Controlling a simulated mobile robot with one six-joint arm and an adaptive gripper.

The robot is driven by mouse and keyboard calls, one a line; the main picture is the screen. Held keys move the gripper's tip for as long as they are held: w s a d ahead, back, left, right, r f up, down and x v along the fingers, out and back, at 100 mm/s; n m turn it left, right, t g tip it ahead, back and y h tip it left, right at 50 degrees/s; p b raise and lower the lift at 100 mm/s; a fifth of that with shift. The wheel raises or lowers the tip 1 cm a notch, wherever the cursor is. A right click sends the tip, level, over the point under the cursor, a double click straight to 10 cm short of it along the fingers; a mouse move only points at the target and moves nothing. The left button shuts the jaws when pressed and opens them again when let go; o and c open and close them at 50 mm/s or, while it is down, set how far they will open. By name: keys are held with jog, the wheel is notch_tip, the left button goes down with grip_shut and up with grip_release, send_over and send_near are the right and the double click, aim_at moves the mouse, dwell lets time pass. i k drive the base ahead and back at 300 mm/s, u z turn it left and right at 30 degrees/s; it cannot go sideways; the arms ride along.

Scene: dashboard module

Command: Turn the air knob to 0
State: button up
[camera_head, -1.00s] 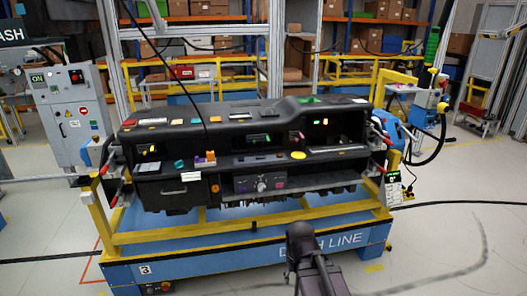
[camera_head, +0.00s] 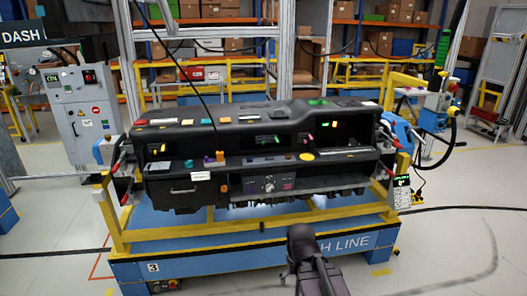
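The black dashboard module (camera_head: 345,174) sits on a yellow frame over a blue base marked "DASH LINE". A small panel with a round light-coloured knob (camera_head: 268,184) is at its lower centre, between dark and purple parts. It is too small to tell which knob is the air knob, or to read its setting. My arm rises from the bottom edge, right of centre, and its dark end (camera_head: 300,234) is in front of the blue base, below the dashboard and apart from it. My gripper's fingers cannot be made out.
The yellow frame (camera_head: 190,231) and blue base (camera_head: 212,269) stand between me and the dashboard. A grey control cabinet (camera_head: 83,118) is at the left. Blue equipment with a black hose (camera_head: 447,146) is at the right. Pale floor is open at lower right.

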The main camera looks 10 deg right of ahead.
aim_at(269, 187)
jog(key=z, duration=0.75)
jog(key=i, duration=0.45)
jog(key=u, duration=0.85)
